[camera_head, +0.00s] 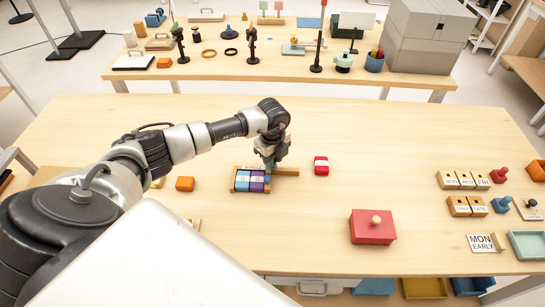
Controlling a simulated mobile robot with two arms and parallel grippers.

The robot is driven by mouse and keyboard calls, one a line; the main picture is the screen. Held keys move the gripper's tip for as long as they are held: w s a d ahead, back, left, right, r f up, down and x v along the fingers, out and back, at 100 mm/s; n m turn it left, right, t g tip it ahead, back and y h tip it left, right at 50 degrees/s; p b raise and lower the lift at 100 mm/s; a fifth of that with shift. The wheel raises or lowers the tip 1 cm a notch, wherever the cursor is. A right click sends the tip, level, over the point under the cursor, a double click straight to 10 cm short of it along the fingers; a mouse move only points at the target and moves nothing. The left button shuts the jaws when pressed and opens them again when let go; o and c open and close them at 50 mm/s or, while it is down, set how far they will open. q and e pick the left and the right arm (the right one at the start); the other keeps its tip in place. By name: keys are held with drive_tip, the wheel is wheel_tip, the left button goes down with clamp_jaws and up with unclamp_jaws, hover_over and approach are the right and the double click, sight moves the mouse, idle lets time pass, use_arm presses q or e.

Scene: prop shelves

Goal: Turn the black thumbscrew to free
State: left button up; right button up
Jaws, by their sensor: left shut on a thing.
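My left gripper (269,165) points down at the back edge of a small wooden tray (236,171) on the near table. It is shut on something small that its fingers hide. The tray holds blue blocks (242,180) and purple blocks (258,181). A wooden bar (287,171) sticks out to the right from beside the fingertips. I cannot make out a black thumbscrew on the near table. Black upright stands (252,47) are on the far table, too small to show any screw. My right gripper is not in view.
Lettered wooden blocks (463,180) and a green tray (528,244) are at the right edge.

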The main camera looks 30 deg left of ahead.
use_arm(q)
drive_tip(key=shift+w+r, duration=0.1)
drive_tip(key=o, duration=0.9)
wheel_tip(320, 180, up, 11)
drive_tip(key=shift+f+b, duration=0.1)
drive_tip(key=shift+b, duration=0.75)
drive_tip(key=shift+f, duration=0.1)
